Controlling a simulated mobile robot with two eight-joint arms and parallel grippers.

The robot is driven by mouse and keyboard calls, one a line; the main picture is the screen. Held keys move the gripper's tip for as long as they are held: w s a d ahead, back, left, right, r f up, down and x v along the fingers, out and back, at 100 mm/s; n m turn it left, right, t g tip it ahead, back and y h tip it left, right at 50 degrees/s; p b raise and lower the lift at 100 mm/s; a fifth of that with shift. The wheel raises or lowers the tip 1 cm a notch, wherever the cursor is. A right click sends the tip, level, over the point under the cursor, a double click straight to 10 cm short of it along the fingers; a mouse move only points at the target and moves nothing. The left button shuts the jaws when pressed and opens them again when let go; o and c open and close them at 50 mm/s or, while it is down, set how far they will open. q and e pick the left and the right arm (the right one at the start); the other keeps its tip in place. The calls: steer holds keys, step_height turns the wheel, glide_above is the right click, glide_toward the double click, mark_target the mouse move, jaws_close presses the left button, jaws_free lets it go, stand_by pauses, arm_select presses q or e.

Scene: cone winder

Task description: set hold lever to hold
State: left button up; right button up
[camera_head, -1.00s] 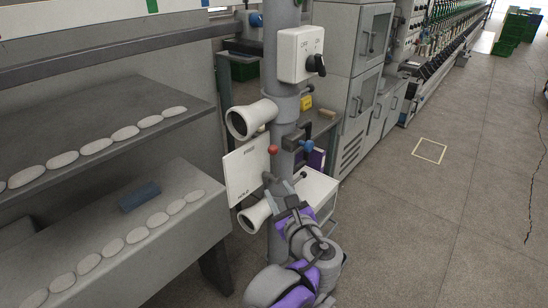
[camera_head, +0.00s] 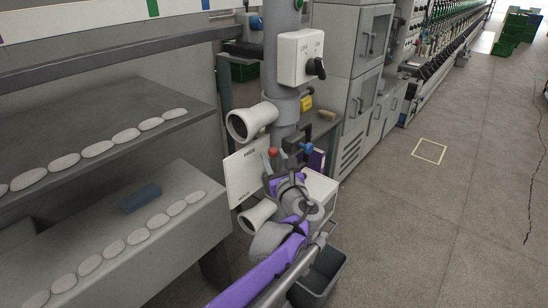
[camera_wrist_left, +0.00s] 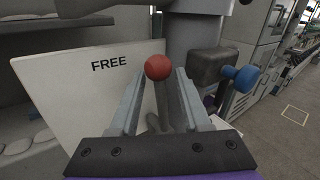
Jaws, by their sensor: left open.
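The hold lever has a red ball knob (camera_head: 272,152) and stands beside a white plate (camera_head: 245,172) marked FREE at the top and HOLD lower down. The knob is up near the FREE end. In the left wrist view the red knob (camera_wrist_left: 158,67) shows at the fingertips, with its grey shaft running down between the fingers. My left gripper (camera_head: 277,168) is open around the lever, one finger on each side; I cannot tell whether either finger touches it. It also shows in the left wrist view (camera_wrist_left: 157,80). My right gripper is not in view.
A blue knob on a dark block (camera_wrist_left: 240,77) sits just right of the fingers. White funnels (camera_head: 250,121) stick out above and below the plate on the grey post. An OFF/ON switch box (camera_head: 300,57) is higher. A grey bin (camera_head: 322,275) stands below. Floor is free at right.

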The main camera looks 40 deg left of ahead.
arm_select(q)
jaws_close()
steer(key=shift+w, duration=0.1)
stand_by(1.4)
